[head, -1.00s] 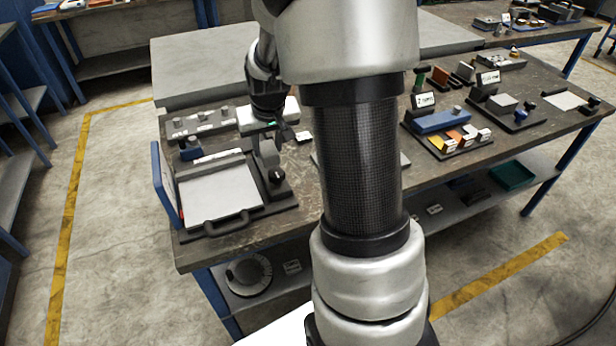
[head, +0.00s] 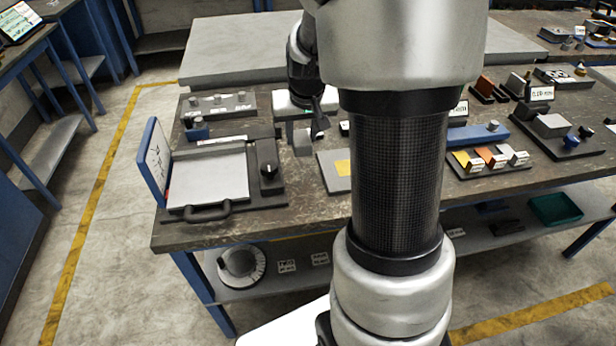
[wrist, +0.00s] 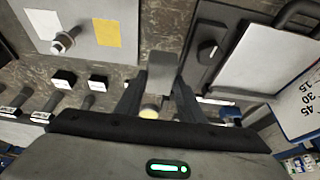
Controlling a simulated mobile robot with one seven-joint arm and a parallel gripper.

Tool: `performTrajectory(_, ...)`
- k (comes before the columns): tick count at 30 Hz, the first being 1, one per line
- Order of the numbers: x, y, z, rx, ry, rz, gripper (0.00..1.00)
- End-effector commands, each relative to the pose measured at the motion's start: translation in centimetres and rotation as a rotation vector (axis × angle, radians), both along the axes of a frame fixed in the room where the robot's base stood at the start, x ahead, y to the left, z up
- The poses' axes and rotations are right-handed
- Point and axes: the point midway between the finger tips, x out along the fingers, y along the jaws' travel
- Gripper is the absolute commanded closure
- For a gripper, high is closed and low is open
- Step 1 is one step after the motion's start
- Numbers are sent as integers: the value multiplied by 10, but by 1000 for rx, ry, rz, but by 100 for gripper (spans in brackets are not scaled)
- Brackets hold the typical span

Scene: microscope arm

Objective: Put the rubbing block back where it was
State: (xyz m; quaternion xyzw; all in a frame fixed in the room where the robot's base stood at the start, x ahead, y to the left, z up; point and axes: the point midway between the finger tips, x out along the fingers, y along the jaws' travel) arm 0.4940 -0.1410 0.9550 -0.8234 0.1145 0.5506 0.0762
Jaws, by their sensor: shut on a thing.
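My gripper (head: 314,122) is shut on a small grey block, which I take to be the rubbing block (wrist: 163,68). In the wrist view the block sits between the two fingers (wrist: 158,98) and sticks out past their tips. In the head view the block (head: 303,143) shows below the fingers, above the bench between the flat device with a black knob (head: 268,172) and a grey plate with a yellow patch (head: 333,180). I cannot tell whether the block touches the bench. My forearm hides part of the plate.
The device has a pale top, a front handle and an upright blue-edged panel (head: 154,165) at its left. A grey rack with knobs (head: 222,106) stands behind it. A blue block (head: 474,134) and coloured pieces (head: 490,158) lie to the right. Bare bench shows in front.

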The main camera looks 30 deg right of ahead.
Motion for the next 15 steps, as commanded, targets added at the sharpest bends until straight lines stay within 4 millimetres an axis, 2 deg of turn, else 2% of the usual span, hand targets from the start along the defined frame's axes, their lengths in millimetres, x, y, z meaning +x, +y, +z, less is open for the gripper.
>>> performTrajectory(4,-1,-1,-8,2,1,-4,86)
performTrajectory(10,-2,-1,-47,2,2,-6,86)
performTrajectory(15,-1,-1,-63,3,-1,-4,86)
